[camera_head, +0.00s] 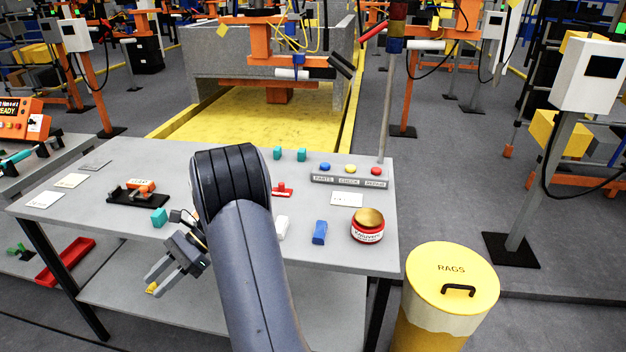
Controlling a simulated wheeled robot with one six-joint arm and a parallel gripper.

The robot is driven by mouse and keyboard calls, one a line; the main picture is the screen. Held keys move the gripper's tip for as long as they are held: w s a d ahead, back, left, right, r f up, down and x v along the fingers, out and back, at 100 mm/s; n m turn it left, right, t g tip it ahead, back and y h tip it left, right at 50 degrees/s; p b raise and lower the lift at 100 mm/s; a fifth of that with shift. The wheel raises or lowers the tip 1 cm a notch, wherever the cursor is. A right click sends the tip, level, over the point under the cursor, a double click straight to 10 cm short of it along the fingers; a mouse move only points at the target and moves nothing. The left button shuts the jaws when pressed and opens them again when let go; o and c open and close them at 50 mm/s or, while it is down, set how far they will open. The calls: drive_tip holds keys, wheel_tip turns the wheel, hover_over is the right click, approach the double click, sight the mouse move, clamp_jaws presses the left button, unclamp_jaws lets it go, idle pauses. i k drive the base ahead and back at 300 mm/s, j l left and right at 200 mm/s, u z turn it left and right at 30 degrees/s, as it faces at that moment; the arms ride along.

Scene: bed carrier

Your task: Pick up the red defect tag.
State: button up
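The small red piece (282,190) lies on the grey table just right of my arm; it looks like the red defect tag, but it is too small to read. My arm hides the table left of it. My gripper (161,281) hangs at the table's front edge, left of my arm and well apart from the red piece. Its two grey fingers are spread with nothing visible between them.
The grey table (340,245) also bears teal blocks (159,217), a white piece (282,227), a blue piece (320,232), a gold-lidded red jar (368,225) and a button panel (349,181). A yellow rags bin (450,285) stands at the right.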

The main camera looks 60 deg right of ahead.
sight(280, 190)
drive_tip(key=i+l+z, duration=0.2)
drive_tip(key=z, duration=0.25)
drive_tip(key=i+z, duration=0.25)
drive_tip(key=z, duration=0.2)
drive_tip(key=i+z, duration=0.25)
drive_tip(key=z, duration=0.25)
drive_tip(key=i+z, duration=0.25)
drive_tip(key=z, duration=0.2)
